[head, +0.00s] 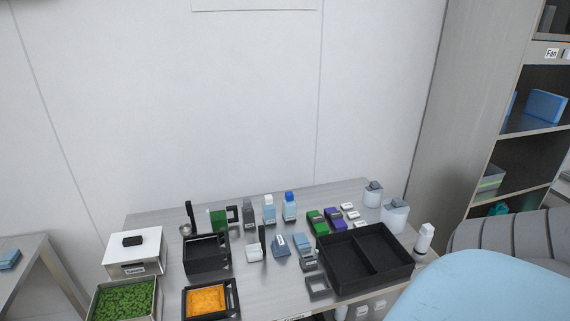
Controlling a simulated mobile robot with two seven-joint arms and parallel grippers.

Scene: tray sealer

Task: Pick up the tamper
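I cannot tell for certain which item is the tamper. A thin black upright piece (263,243) stands beside a small white block (253,251) near the middle of the steel table (150,222). A dark upright handle (189,208) with a small round metal cup at its foot stands at the table's back left. A green item with a dark handle (218,216) is to the right of it. All are small in this view. Neither of my grippers is in view.
A black two-compartment tray (365,258) fills the table's right. Black bins (207,254), one with orange food (206,299), stand left, near a tub of greens (124,297) and a lidded white box (134,252). Bottles (289,207) line the back. Shelves (525,150) stand right.

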